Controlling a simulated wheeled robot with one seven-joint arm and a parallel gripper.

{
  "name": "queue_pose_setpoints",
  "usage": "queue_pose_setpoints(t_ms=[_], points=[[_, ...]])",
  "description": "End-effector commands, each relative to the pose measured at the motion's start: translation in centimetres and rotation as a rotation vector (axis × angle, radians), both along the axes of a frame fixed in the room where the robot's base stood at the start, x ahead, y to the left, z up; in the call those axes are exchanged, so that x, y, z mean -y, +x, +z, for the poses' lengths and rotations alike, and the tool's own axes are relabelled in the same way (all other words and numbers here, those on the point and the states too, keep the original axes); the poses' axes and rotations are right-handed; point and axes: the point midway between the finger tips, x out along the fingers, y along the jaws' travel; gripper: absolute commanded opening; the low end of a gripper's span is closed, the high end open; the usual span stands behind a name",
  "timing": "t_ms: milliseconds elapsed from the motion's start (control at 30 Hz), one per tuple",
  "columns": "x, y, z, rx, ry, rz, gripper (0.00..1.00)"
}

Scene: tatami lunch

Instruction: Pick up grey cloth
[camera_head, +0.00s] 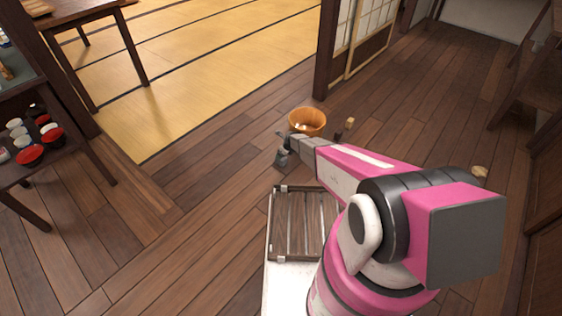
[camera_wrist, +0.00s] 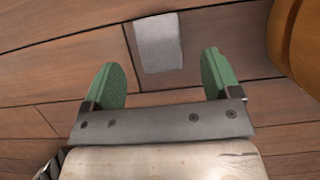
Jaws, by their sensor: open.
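The grey cloth (camera_wrist: 158,43) lies flat on the wooden floor in the wrist view, a small light grey rectangle. It sits just beyond and between the two green fingertips of my gripper (camera_wrist: 160,80). The fingers are wide apart with nothing between them. In the head view my gripper (camera_head: 284,150) is low over the floor, near the wooden tub; I cannot make out the cloth there for certain.
A round wooden tub (camera_head: 307,121) stands close to my gripper, and its side shows at the right in the wrist view (camera_wrist: 298,40). Small blocks (camera_head: 349,123) lie right of the tub. A low table with bowls (camera_head: 35,150) stands at left. Floor at lower left is clear.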

Motion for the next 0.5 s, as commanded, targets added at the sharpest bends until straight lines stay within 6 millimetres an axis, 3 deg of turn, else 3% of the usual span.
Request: queue_pose_setpoints(t_ms=[267, 500], points=[[-0.5, 0.3, -2.0, -0.001, 0.000, 0.001, 0.83], [-1.4, 1.0, -5.2, 0.000, -0.001, 0.001, 0.83]])
